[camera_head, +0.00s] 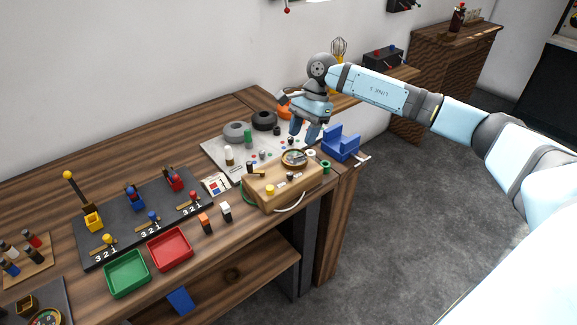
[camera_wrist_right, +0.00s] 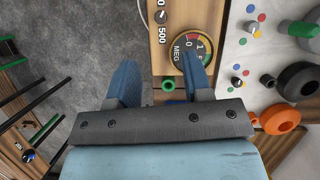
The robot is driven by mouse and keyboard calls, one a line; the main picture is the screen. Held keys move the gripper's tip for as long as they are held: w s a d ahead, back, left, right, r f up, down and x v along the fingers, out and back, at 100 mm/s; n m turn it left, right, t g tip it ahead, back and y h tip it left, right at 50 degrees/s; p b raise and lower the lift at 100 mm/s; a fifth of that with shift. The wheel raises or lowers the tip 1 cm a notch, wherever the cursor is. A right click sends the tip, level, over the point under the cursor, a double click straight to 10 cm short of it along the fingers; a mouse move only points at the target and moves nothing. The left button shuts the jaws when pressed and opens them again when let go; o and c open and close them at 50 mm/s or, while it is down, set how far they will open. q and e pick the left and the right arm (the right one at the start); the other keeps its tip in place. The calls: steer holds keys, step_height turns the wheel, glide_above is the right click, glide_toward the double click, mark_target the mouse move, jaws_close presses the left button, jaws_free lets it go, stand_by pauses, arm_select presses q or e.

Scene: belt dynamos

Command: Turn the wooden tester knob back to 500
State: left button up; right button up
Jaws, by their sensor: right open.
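The wooden tester (camera_head: 290,193) stands near the right end of the workbench, with a round dial on top. In the right wrist view, part of the tester (camera_wrist_right: 158,52) shows with its MEG dial (camera_wrist_right: 190,50). A small dark knob (camera_wrist_right: 160,17) shows near the top edge, beside a 500 marking; its exact setting is too small to tell. My right gripper (camera_head: 306,135) is above and behind the tester, pointing down. In the wrist view its fingers (camera_wrist_right: 161,78) are apart, with nothing held between them. My left gripper is not in view.
A blue cradle (camera_head: 341,145) stands close to the right of the tester. A pale board (camera_head: 220,147) with dark, grey and orange round parts lies behind. Green (camera_head: 127,274) and red (camera_head: 170,249) trays and a dark lever panel (camera_head: 133,237) are to the left.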

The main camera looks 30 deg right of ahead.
mark_target(290, 173)
steer(key=p+x, duration=0.1)
steer(key=x, duration=0.9)
steer(key=shift+a+f+p, duration=0.2)
steer(key=shift+f+p, duration=0.1)
steer(key=shift+f, duration=0.05)
steer(key=shift+a+f, duration=0.1)
steer(key=shift+f, duration=0.25)
jaws_close()
